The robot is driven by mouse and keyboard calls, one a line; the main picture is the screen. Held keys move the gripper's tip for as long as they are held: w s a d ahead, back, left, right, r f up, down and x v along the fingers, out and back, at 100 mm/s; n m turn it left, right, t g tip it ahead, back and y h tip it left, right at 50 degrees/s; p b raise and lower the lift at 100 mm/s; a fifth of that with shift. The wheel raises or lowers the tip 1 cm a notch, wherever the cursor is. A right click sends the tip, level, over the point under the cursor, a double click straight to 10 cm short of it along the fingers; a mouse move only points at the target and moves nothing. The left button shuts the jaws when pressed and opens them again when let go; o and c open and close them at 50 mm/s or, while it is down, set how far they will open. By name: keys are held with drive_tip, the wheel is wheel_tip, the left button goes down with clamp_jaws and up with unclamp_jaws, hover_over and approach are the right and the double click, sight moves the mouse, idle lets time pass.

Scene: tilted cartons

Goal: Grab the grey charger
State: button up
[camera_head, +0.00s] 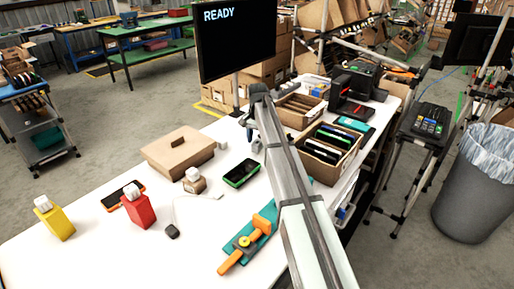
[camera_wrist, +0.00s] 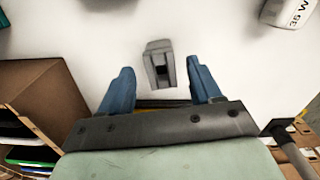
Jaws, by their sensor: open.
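A small grey block with a dark slot in its top, which looks like the grey charger (camera_wrist: 158,62), lies on the white table in the wrist view. My gripper (camera_wrist: 160,72) is open, with one blue finger to each side of the block.
A pale block marked "35 W" (camera_wrist: 287,13) lies at the top right of the wrist view. An open carton (camera_head: 340,165) of phones stands right of my arm.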

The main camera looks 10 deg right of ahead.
sight(257, 147)
wheel_tip(257, 147, down, 4)
drive_tip(key=shift+a+f, duration=0.1)
drive_tip(key=shift+a, duration=0.05)
drive_tip(key=shift+c, duration=0.3)
drive_tip(key=c, duration=1)
